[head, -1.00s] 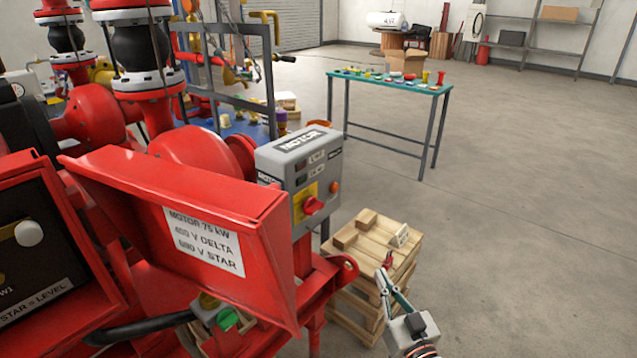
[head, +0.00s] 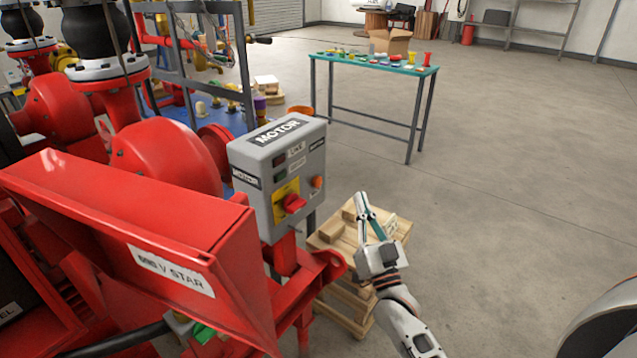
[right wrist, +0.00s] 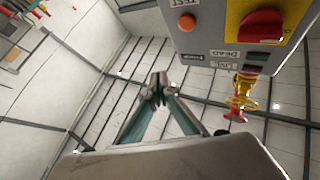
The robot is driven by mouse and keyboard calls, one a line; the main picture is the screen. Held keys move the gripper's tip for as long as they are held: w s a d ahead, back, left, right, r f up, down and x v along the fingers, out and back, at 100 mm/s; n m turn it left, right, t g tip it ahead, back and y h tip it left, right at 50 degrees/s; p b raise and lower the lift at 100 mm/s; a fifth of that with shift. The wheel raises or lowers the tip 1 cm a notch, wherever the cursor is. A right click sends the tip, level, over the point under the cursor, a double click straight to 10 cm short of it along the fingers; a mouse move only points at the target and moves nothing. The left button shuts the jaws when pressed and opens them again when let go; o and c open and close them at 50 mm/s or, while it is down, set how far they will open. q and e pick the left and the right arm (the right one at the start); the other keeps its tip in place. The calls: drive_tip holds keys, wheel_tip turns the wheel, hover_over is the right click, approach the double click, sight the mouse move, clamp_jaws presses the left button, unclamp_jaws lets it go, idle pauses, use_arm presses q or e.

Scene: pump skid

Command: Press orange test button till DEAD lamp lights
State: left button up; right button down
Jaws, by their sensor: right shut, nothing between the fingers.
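The grey MOTOR box (head: 252,205) stands centre in the head view. Its orange test button (head: 317,182) is on the right of its face, beside a red rotary switch (head: 292,204) on a yellow plate. The right wrist view shows the box upside down, with the orange button (right wrist: 187,22) and the DEAD label (right wrist: 225,53). The lamp by that label (right wrist: 258,57) looks dark. My right gripper (head: 361,197) is shut and empty, pointing up, to the right of the box and apart from the button. Its closed tips also show in the right wrist view (right wrist: 158,87). My left gripper is out of view.
An open red cover (head: 110,215) stands left of the box. Stacked wooden pallets (head: 330,236) are below my right gripper. A teal-topped table (head: 370,66) with small parts stands behind. The floor to the right is clear.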

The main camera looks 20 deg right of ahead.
sight(317, 182)
drive_tip(key=w+a+b, duration=0.2)
drive_tip(key=w+a, duration=0.2)
drive_tip(key=w, duration=0.3)
drive_tip(key=shift+w+a+b, duration=0.25)
drive_tip(key=shift+w+b, duration=0.05)
drive_tip(key=shift+b, duration=0.1)
idle(0.3)
idle(0.3)
idle(0.6)
drive_tip(key=shift+w, duration=0.1)
